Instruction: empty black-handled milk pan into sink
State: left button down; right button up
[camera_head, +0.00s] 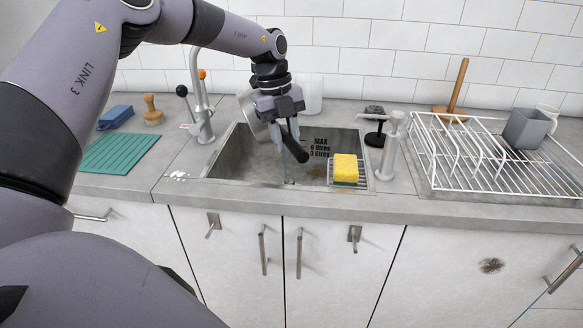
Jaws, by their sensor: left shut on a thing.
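My left gripper (288,138) is shut on the black handle (295,148) of the milk pan and holds it above the sink. The metal pan body (251,112) shows to the left behind the gripper, tipped on its side; its inside cannot be made out and part of it is hidden by the gripper. The sink (235,168) is a grey steel basin with "MAX 6 litres 3 litres" marked on its back wall. A brownish patch (316,172) shows on its floor. My right gripper is not in view.
A tap (201,100) stands left of the sink. A yellow sponge (345,167) sits at the sink's right end. A black-topped item (374,128) and a grey post (390,145) stand beside it. A white wire rack (480,172) holds a grey cup (527,128). A teal mat (115,153) lies left.

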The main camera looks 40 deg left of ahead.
pick_arm(q)
jog(key=shift+w+r, duration=0.1)
jog(key=shift+r, duration=0.05)
jog(key=shift+w+d+r+g+y+p, duration=0.2)
jog(key=shift+g+y+p, duration=0.1)
jog(key=shift+p, duration=0.3)
jog(key=shift+w+d+g, duration=0.1)
jog(key=shift+w+g, duration=0.1)
jog(key=shift+g, duration=0.1)
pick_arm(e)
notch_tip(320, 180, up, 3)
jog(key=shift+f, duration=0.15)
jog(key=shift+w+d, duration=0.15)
